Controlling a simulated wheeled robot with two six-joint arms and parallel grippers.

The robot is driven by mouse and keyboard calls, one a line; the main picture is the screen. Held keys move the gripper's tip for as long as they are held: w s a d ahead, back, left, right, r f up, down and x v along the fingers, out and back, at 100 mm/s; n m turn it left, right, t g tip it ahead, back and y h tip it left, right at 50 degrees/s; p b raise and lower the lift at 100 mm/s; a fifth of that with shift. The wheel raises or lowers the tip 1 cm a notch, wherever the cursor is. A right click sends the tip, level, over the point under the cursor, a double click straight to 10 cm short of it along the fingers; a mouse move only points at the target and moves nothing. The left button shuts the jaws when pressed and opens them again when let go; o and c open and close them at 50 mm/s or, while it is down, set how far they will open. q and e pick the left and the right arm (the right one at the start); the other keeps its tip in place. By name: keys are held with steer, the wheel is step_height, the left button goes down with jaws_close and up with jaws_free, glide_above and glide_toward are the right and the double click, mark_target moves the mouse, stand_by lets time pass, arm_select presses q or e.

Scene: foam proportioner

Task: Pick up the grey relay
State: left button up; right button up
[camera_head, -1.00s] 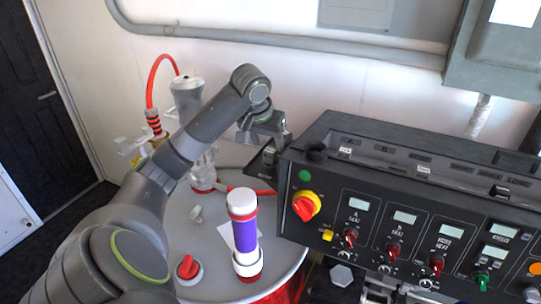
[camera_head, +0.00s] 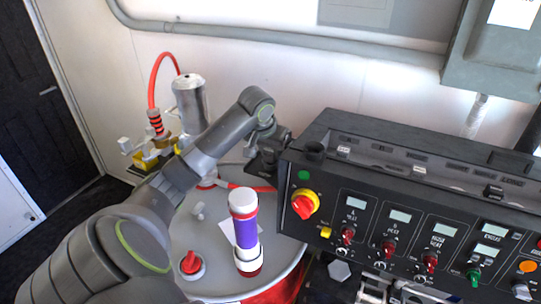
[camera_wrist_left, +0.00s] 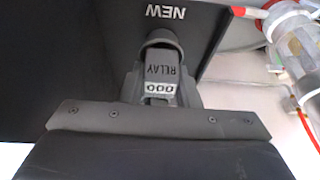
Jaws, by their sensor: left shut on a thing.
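The grey relay (camera_wrist_left: 160,72) shows in the left wrist view, a small dark block with upside-down RELAY lettering and a white strip of round marks. My left gripper (camera_wrist_left: 160,88) is shut on it, with a finger on each side. The relay is over the black plate marked NEW (camera_wrist_left: 120,35); I cannot tell whether it touches the plate. In the head view my left gripper (camera_head: 266,150) is at the left end of the black control panel, by the dark plate, and the relay cannot be made out. My right gripper is not in view.
The black control panel (camera_head: 400,165) with knobs and displays fills the right. A purple and white cylinder (camera_head: 244,232) stands on the round drum top (camera_head: 205,235), near a red knob (camera_head: 190,262). A metal canister (camera_head: 188,102) and red hose (camera_head: 155,75) are behind my left arm.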

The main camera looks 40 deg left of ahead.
arm_select(q)
steer(key=shift+c, duration=0.8)
steer(key=shift+r, duration=0.15)
